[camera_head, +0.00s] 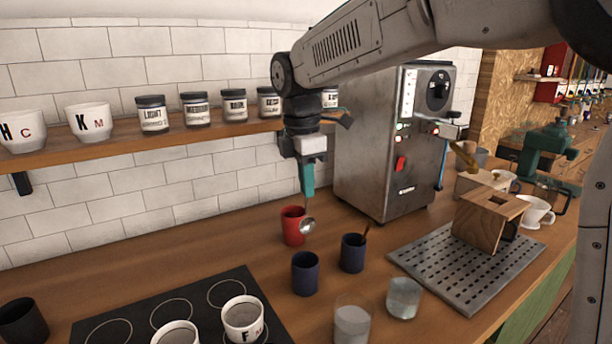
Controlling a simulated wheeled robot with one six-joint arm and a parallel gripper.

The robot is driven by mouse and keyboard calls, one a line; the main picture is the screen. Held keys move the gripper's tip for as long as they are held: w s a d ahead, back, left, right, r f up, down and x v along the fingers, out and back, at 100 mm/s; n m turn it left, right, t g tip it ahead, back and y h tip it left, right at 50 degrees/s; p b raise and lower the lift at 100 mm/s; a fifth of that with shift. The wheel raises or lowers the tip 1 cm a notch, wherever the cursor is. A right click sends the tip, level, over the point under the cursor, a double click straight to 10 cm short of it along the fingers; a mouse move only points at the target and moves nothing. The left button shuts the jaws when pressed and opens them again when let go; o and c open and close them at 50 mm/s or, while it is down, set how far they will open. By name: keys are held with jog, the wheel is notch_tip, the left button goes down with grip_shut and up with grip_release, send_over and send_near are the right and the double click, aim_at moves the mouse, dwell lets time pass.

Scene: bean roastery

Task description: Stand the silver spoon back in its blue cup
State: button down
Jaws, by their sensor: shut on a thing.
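The silver spoon (307,226) hangs bowl-down below my gripper (307,190). My gripper's teal fingers are shut on its upper handle, pointing down. The bowl shows in front of the right side of the red cup (290,224); I cannot tell whether they touch. One blue cup (305,275) stands upright in front of the red cup, and I see nothing standing in it. A second blue cup (352,254) stands to its right, with a brown handle (366,233) sticking out of it.
Two clear glasses (404,298) (352,322) stand near the front. A black mat (190,300) with white cups is at the left. A metal roaster (385,150) rises behind, right of my gripper. A perforated tray (440,270) lies at the right. A jar shelf (120,145) runs along the wall.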

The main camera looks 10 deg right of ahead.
aim_at(305, 232)
notch_tip(305, 232, down, 2)
jog(key=shift+a+f, duration=0.1)
jog(key=shift+a, duration=0.05)
jog(key=shift+f, duration=4.9)
jog(key=c, duration=1.5)
grip_release()
jog(key=r, duration=0.7)
jog(key=shift+a+r, duration=0.25)
jog(key=shift+r, duration=0.15)
